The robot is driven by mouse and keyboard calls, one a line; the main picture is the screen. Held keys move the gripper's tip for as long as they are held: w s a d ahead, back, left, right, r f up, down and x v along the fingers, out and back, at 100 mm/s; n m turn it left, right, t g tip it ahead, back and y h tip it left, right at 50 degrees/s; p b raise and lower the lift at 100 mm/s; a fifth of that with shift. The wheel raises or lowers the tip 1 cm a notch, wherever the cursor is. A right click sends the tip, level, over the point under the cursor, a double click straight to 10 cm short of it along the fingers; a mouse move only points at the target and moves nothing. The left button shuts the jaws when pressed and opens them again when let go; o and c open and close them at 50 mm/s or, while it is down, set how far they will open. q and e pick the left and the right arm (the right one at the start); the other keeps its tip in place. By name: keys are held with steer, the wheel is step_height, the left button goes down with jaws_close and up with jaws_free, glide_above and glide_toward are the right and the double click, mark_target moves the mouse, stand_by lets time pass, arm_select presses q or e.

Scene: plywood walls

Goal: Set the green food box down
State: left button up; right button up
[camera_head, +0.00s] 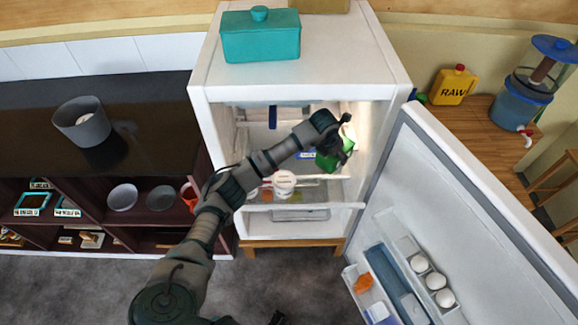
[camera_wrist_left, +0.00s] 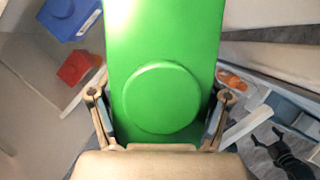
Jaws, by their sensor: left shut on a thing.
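The green food box (camera_head: 327,161) is inside the open white fridge, at the right of its upper part, partly hidden by my left gripper (camera_head: 335,139). In the left wrist view the green box (camera_wrist_left: 163,35) fills the middle, with a raised round disc on its face. My left gripper (camera_wrist_left: 161,100) has one finger on each side of it and is shut on it. The box appears tilted in the head view; I cannot tell whether it touches a shelf. A dark tip at the bottom edge of the head view seems to be my right gripper (camera_head: 278,318); its jaws are unclear.
The fridge door (camera_head: 480,210) stands open to the right, with eggs (camera_head: 436,281) in its racks. A white cup-like thing (camera_head: 284,183) stands on a lower level, left of the box. A teal lidded container (camera_head: 260,38) sits on top of the fridge (camera_head: 340,60).

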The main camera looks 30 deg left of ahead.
arm_select(q)
steer(key=s+a, duration=0.2)
steer(key=a, duration=0.1)
steer(key=s+a, duration=0.2)
steer(key=a, duration=0.2)
steer(key=s+a, duration=0.2)
steer(key=a, duration=0.1)
steer(key=shift+s+a+p, duration=0.35)
steer(key=s+a, duration=0.1)
steer(key=a, duration=0.1)
steer(key=s+a, duration=0.1)
steer(key=a, duration=0.1)
steer(key=shift+s+a+r, duration=0.1)
steer(key=shift+s, duration=0.2)
steer(key=shift+f, duration=0.85)
arm_select(e)
steer(key=shift+s+f, duration=0.15)
steer(key=shift+f, duration=0.35)
steer(key=shift+s+f, duration=0.15)
steer(key=shift+f, duration=0.35)
arm_select(q)
steer(key=o, duration=1.4)
